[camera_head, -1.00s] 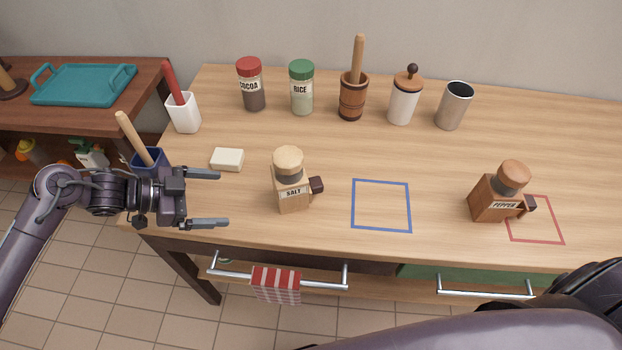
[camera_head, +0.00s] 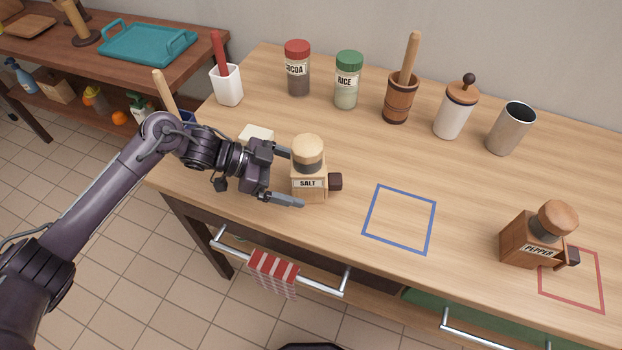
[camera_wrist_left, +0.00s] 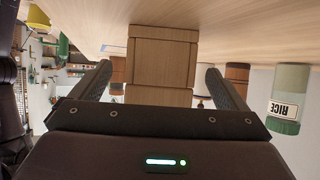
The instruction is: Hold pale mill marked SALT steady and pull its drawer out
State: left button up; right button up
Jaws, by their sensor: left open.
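The pale mill marked SALT (camera_head: 309,186) stands upright near the table's front edge. Its dark drawer knob (camera_head: 335,182) sticks out on the right side, close against the body. My left gripper (camera_head: 295,178) is open, one finger at the mill's far side and the other at its near side, reaching in from the left. In the left wrist view the pale wooden mill body (camera_wrist_left: 162,62) appears upside down between the two spread fingers (camera_wrist_left: 164,85); gaps show on both sides. The drawer knob is hidden there. My right gripper is not in view.
A white block (camera_head: 257,133) lies just behind the left gripper. A blue square outline (camera_head: 400,219) is right of the mill, with clear table between. The brown PEPPER mill (camera_head: 531,241) stands farther right, by a red outline. Jars and cups line the back.

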pick_arm(q)
jog(key=shift+x, duration=1.35)
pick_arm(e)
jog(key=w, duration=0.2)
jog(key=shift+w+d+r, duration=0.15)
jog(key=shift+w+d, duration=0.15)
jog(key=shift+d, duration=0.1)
pick_arm(q)
jog(key=shift+c, duration=0.4)
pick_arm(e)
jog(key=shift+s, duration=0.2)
pick_arm(q)
jog(key=shift+c, duration=1.2)
jog(key=c, duration=0.7)
jog(key=shift+o, duration=0.9)
jog(key=shift+c, duration=1.1)
jog(key=c, duration=0.3)
jog(key=shift+c, duration=0.2)
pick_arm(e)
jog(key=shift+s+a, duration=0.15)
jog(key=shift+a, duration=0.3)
